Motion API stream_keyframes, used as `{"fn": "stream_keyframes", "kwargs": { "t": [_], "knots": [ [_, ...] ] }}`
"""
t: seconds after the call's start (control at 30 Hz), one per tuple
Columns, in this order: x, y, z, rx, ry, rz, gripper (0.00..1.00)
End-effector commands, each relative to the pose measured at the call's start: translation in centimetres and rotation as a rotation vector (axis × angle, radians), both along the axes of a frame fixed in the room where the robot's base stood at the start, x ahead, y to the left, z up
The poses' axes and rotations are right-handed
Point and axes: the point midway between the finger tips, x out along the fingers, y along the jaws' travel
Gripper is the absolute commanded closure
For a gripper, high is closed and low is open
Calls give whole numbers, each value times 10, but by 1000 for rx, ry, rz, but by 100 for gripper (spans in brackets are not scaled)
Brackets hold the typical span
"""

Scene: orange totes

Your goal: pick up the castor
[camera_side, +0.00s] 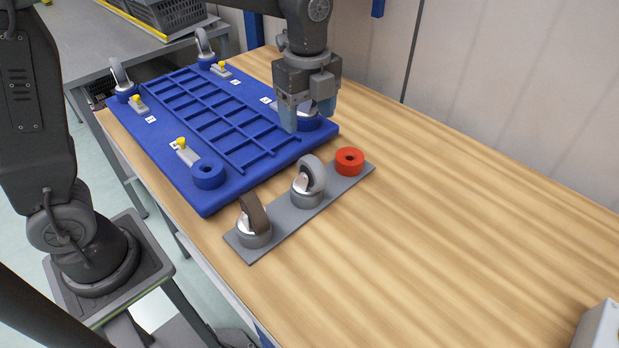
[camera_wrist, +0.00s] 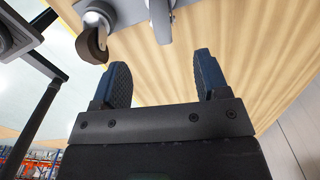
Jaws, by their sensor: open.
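In the side view a grey strip (camera_side: 280,222) on the table bears two castors, a brown-wheeled castor (camera_side: 254,222) at its near end and a grey-wheeled castor (camera_side: 309,180) in its middle. My gripper (camera_side: 308,110) points down above the near right corner of the blue frame (camera_side: 213,200), behind the strip. It is open, and the wrist view shows nothing between its fingers (camera_wrist: 162,72). In the wrist view the brown-wheeled castor (camera_wrist: 92,42) and the grey-wheeled castor (camera_wrist: 160,18), cut by the top edge, lie beyond the fingertips. My fingers partly hide the blue holder (camera_side: 307,124) at that corner.
A red ring (camera_side: 349,160) sits at the strip's far end. Castors stand on the frame's two far corners (camera_side: 122,82) (camera_side: 205,48). An empty blue ring (camera_side: 208,174) is at its near corner. Yellow-topped clamps (camera_side: 187,150) stick up along it.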

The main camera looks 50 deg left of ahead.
Motion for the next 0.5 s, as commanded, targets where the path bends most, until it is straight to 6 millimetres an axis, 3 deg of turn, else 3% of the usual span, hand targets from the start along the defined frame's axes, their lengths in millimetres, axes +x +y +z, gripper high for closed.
{"fn": "stream_keyframes", "kwargs": {
  "t": [0.3,0.5],
  "knots": [
    [-1,0,-59,1,5,1,32],
    [-1,0,-79,0,1,2,32]
  ]
}}
